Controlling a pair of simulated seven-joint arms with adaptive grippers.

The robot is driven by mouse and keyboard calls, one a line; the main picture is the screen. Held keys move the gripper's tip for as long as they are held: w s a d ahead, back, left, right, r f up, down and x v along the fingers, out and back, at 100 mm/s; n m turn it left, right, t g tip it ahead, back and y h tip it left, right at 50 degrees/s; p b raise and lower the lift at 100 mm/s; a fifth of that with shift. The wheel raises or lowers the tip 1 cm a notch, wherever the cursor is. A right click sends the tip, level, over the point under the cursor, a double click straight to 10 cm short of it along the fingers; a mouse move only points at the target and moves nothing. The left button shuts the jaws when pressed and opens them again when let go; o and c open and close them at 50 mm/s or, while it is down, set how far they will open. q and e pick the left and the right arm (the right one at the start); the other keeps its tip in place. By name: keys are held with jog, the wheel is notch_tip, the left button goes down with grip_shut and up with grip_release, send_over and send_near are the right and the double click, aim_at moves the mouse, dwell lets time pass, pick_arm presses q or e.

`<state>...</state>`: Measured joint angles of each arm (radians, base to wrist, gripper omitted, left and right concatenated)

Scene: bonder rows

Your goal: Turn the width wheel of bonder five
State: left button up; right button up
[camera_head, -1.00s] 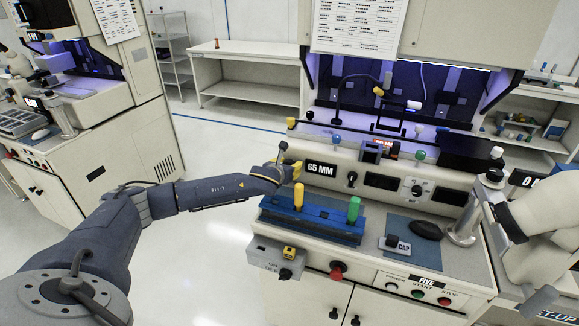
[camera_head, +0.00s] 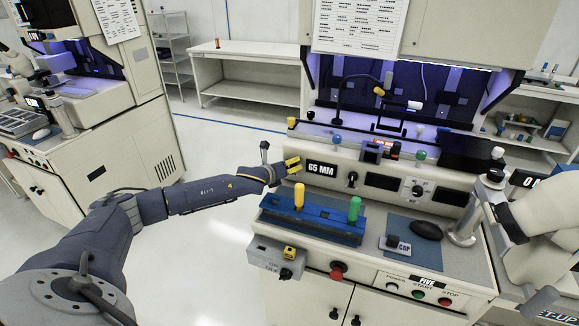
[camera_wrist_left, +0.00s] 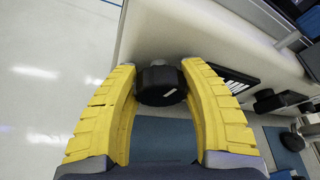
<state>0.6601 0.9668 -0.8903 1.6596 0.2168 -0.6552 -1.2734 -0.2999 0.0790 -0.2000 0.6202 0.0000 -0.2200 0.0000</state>
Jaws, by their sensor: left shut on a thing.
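Bonder five carries a "FIVE" label (camera_head: 430,283) on its front panel. Its width display (camera_head: 322,169) reads 65 MM. My left gripper (camera_head: 293,165) is at the left end of the front face, just left of that display, with its yellow fingers turned on their side. In the left wrist view the black round width wheel (camera_wrist_left: 161,84) sits between the tips of my left gripper (camera_wrist_left: 159,70), which is shut on it. In the head view the wheel is hidden by the gripper. My right gripper is not in view.
A blue fixture (camera_head: 312,221) with upright yellow (camera_head: 299,196) and green (camera_head: 354,208) handles stands below the gripper. A grey switch box (camera_head: 275,257) and red knob (camera_head: 337,271) are on the front. A white microscope (camera_head: 545,225) stands at right. The floor at left is clear.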

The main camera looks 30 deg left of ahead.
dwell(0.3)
pick_arm(q)
jog(key=o, duration=1.3)
jog(key=shift+c, duration=0.2)
jog(key=shift+s, duration=0.1)
jog(key=v, duration=1.1)
jog(key=shift+s+r, duration=0.15)
jog(key=shift+s, duration=0.25)
